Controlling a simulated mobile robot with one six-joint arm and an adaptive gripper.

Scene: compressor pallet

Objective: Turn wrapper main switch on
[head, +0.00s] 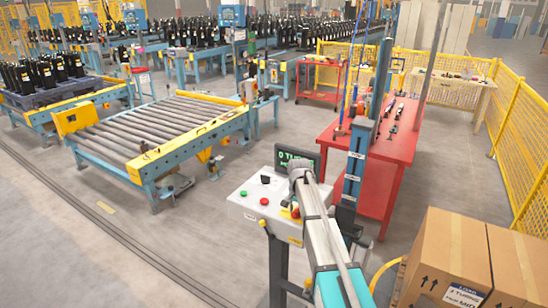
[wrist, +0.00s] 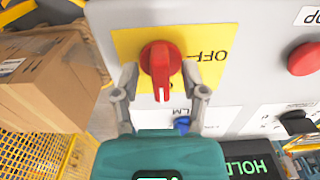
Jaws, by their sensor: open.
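The wrapper main switch is a red rotary knob (wrist: 161,66) on a yellow plate (wrist: 128,42) with an upside-down OFF label to its right in the wrist view. Its handle points down in the picture, with a pale mark at the lower end. My gripper (wrist: 159,76) is open, with one grey finger on each side of the knob. I cannot tell whether either finger touches it. In the head view the white control box (head: 246,206) stands at the centre, and my arm reaches over its right part, hiding much of the switch.
A red button (wrist: 304,58), a black knob (wrist: 296,122) and a blue knob (wrist: 182,123) sit near the switch. A display (head: 297,157) stands behind the box. Cardboard boxes (head: 446,260) are at right, a red table (head: 395,140) behind, and a roller conveyor (head: 160,125) at left.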

